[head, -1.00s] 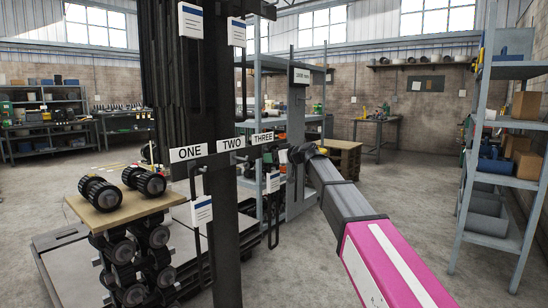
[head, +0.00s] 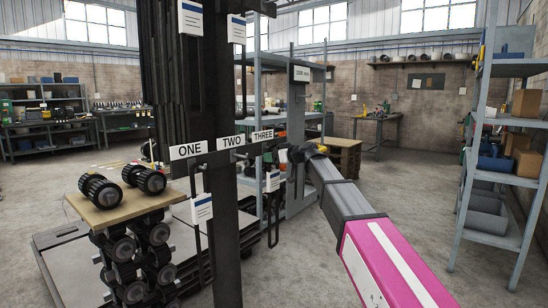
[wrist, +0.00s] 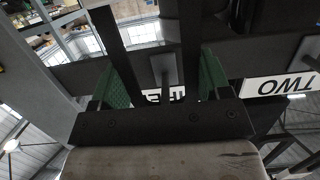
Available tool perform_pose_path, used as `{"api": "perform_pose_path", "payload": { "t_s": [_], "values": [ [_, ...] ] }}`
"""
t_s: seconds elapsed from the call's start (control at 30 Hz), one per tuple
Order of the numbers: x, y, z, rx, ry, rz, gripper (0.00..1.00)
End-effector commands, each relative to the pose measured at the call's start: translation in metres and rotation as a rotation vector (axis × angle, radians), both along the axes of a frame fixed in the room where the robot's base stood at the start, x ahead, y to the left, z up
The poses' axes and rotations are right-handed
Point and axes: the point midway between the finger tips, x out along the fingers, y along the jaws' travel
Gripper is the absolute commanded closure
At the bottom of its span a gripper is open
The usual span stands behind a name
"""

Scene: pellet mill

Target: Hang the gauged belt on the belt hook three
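A black belt loop (head: 277,222) with a white tag (head: 272,181) hangs below the label THREE (head: 263,136) on the dark rail. I cannot tell exactly how its top sits on the hook. My gripper (head: 296,153) is just right of that label, at rail height. In the wrist view my gripper (wrist: 165,85) shows two dark fingers with green pads, spread apart. A grey hook pin (wrist: 165,68) stands between them, in front of the partly hidden THREE label (wrist: 163,95). I see no belt clamped between the pads.
Another tagged black loop (head: 203,208) hangs below the label ONE (head: 188,150). The label TWO (head: 231,142) is between. A pallet-like board with rollers (head: 118,208) is at left, a grey shelf (head: 496,125) at right.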

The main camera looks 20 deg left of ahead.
Motion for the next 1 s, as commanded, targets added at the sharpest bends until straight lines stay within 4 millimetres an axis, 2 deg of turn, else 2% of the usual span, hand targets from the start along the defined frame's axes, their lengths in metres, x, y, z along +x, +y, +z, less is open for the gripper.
{"api": "perform_pose_path", "payload": {
  "t_s": [0.03, 0.07, 0.1, 0.33, 0.47, 0.8, 1.0],
  "values": [
    [0.000, 0.000, -0.001, -0.002, 0.000, 0.000, 0.14],
    [0.000, 0.000, -0.001, -0.002, 0.000, 0.000, 0.04],
    [0.000, 0.000, -0.001, -0.002, 0.000, 0.000, 0.00],
    [0.000, -0.001, -0.001, -0.002, 0.000, 0.000, 0.00],
    [-0.004, -0.008, 0.001, -0.001, -0.001, -0.001, 0.00],
    [-0.028, -0.062, 0.012, -0.001, 0.000, -0.001, 0.00],
    [-0.038, -0.088, 0.018, -0.001, -0.001, 0.000, 0.00]
  ]
}}
